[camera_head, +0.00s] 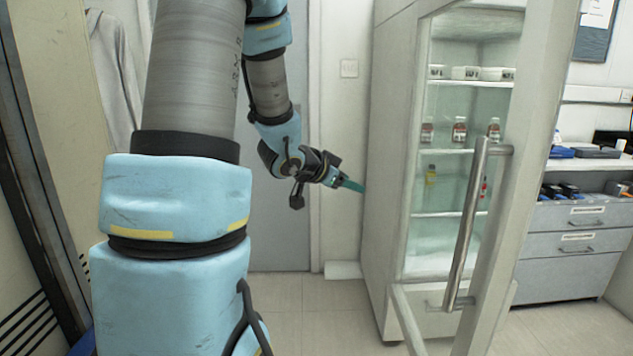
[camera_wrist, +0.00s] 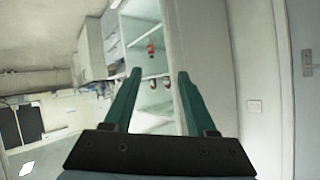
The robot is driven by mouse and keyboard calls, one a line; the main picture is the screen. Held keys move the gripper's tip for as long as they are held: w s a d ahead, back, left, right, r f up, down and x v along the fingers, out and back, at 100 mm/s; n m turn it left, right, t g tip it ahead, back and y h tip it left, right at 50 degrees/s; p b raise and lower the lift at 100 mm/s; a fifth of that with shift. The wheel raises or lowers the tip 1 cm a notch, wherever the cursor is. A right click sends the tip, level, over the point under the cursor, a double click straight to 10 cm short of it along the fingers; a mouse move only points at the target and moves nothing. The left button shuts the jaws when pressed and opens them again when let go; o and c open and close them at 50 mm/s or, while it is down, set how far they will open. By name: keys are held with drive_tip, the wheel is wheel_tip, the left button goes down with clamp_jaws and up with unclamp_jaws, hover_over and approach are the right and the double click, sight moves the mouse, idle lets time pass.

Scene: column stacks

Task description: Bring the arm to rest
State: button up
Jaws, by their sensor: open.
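My arm rises at the left of the head view and bends down to my gripper (camera_head: 357,186), which points right toward the side of the cabinet. In the wrist view my gripper (camera_wrist: 159,75) shows two green fingers spread apart with nothing between them. The fingertips appear close to the cabinet's left side wall in the head view; I cannot tell the exact gap.
A tall white glass-fronted cabinet (camera_head: 388,150) stands right of my gripper. Its door (camera_head: 520,150), with a long metal handle (camera_head: 468,225), stands open toward me. Shelves hold small bottles (camera_head: 459,130) and white containers (camera_head: 465,73). Grey drawers (camera_head: 582,240) stand at right.

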drive_tip(key=s+a+f+n+y, duration=0.2)
drive_tip(key=a+n+y, duration=0.25)
drive_tip(key=a, duration=0.45)
drive_tip(key=s+a+f+n+g+y+p, duration=0.1)
drive_tip(key=s+a+f+n+g+y, duration=0.1)
drive_tip(key=s, duration=0.6)
drive_tip(key=s+a+f+n+g+y+p, duration=0.1)
drive_tip(key=s+a+n+g, duration=0.3)
drive_tip(key=s, duration=0.5)
drive_tip(key=shift+s+f+g+y, duration=0.25)
drive_tip(key=shift+f+g+y, duration=0.2)
drive_tip(key=shift+g, duration=0.25)
